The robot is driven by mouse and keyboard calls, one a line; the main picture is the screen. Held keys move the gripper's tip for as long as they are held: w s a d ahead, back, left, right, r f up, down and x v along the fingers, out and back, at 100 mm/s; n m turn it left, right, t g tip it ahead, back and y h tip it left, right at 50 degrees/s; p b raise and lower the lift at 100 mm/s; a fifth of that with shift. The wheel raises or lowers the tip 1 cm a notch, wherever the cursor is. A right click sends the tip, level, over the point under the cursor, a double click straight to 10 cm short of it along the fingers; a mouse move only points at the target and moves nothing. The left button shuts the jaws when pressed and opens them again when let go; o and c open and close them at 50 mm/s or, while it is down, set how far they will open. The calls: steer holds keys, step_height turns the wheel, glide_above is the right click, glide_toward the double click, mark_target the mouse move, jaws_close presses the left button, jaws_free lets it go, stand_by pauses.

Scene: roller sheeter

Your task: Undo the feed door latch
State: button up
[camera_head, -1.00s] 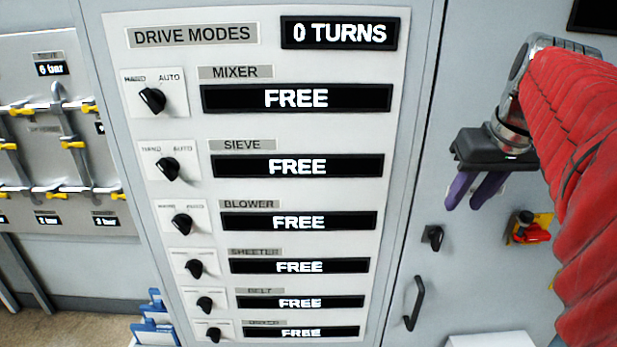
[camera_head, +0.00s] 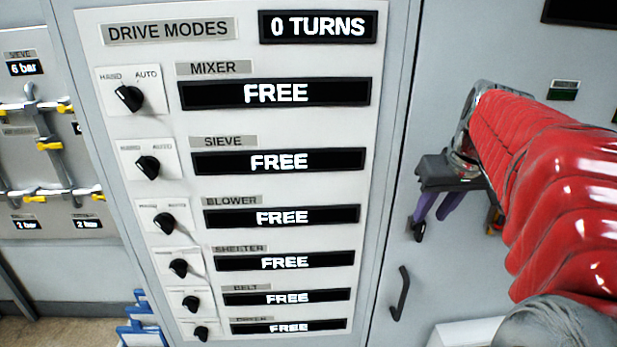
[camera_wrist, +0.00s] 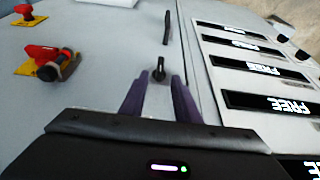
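A small black turn latch (camera_head: 417,233) sits on the grey door, above a black bar handle (camera_head: 400,294). No label on it can be read. In the wrist view the latch (camera_wrist: 159,70) stands just ahead of the fingertips, in line with the gap between them. The handle (camera_wrist: 167,27) is beyond it. My gripper (camera_head: 430,218) has purple fingers, spread apart with nothing between them; the wrist view also shows it open (camera_wrist: 158,86). In the head view the left fingertip is right at the latch's upper edge; whether they touch cannot be told.
A red switch on a yellow plate (camera_wrist: 48,62) is beside the latch, and another red switch (camera_wrist: 25,13) is farther off. The drive modes panel (camera_head: 190,60) with black knobs and FREE displays is to the left. A white box top (camera_head: 470,333) is below.

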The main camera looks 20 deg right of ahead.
mark_target(424, 223)
steer(key=x, duration=0.6)
steer(key=shift+c, duration=0.5)
steer(key=c, duration=0.6)
